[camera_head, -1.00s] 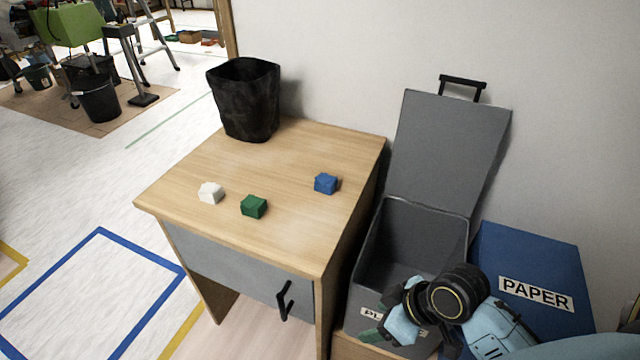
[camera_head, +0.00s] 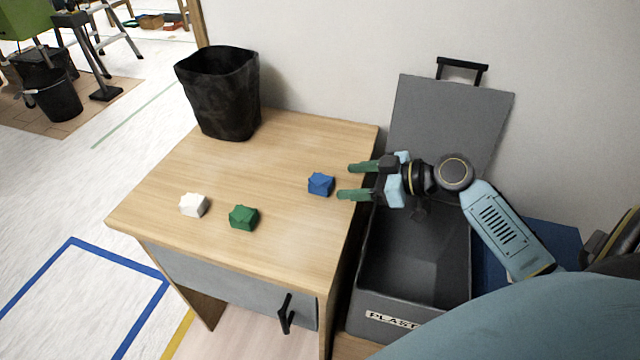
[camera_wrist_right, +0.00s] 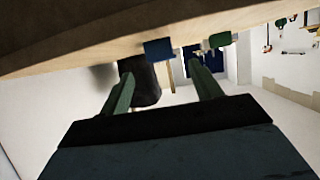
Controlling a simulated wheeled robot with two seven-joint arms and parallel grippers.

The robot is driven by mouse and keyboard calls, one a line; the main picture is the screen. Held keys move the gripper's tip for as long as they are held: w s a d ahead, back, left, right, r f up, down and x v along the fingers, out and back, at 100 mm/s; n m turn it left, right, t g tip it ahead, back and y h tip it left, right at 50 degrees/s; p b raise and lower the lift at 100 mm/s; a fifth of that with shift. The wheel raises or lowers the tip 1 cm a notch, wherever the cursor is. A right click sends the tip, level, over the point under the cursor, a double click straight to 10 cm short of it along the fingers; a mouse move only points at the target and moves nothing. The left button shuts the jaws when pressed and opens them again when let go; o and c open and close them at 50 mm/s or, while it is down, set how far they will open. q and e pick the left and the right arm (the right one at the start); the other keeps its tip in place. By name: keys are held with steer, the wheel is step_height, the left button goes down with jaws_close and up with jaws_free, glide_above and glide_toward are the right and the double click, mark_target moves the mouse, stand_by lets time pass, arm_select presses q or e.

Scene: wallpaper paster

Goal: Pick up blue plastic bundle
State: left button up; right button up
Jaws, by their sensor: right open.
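The blue plastic bundle (camera_head: 320,184) sits on the wooden desk (camera_head: 270,150) near its right edge. My right gripper (camera_head: 348,181) is open, with its two green fingers pointing left, just right of the bundle. The fingers do not enclose the bundle. In the right wrist view the bundle (camera_wrist_right: 158,49) shows beyond and between the open fingers (camera_wrist_right: 165,88), towards the top. A green bundle (camera_head: 243,217) and a white bundle (camera_head: 193,205) lie on the desk to the left. My left gripper is not in view.
A black bin (camera_head: 222,95) stands at the desk's back left corner. An open grey container (camera_head: 400,312) with a raised lid (camera_head: 445,118) stands right of the desk, under my right arm. A blue box (camera_head: 548,240) is partly hidden at the right. The desk's middle is clear.

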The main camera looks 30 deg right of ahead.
mark_target(328, 182)
steer(key=b+x, duration=0.1)
steer(key=x, duration=0.6)
steer(key=shift+w+a+f, duration=0.15)
steer(key=shift+w+a, duration=0.05)
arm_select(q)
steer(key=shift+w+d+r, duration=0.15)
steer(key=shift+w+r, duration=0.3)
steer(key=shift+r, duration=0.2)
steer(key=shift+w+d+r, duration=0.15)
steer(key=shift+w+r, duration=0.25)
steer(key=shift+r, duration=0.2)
arm_select(e)
steer(key=shift+c, duration=0.3)
steer(key=c, duration=1)
